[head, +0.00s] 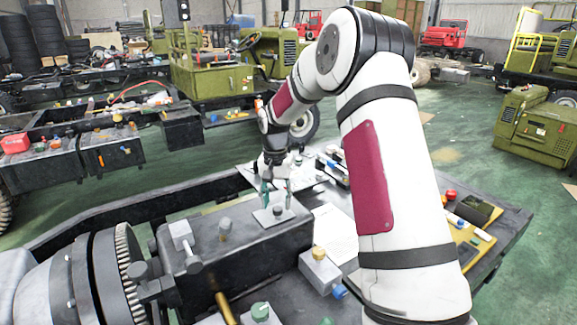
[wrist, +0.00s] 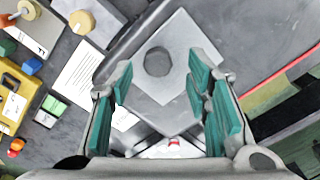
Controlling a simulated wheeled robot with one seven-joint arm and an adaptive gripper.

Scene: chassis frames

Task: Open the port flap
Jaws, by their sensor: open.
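A pale grey square plate with a round darker grey knob, which looks like the port flap (head: 262,217), lies flat on top of a dark box on the chassis. In the wrist view the plate (wrist: 172,100) lies below the fingers, with its knob (wrist: 158,62) near the upper middle. My gripper (head: 276,199) points down just over the plate, its teal-padded fingers apart. In the wrist view the open fingers (wrist: 160,80) stand to the left and right of the plate's middle with nothing between them. I cannot tell whether the fingertips touch the plate.
The dark box (head: 215,258) also bears a grey block with a lever (head: 182,238) and a small knob (head: 225,227). A grey block with a yellow cap (head: 318,268) stands nearby. Paper sheets (head: 338,232) lie beside the box. A yellow board (head: 465,245) with small parts is right.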

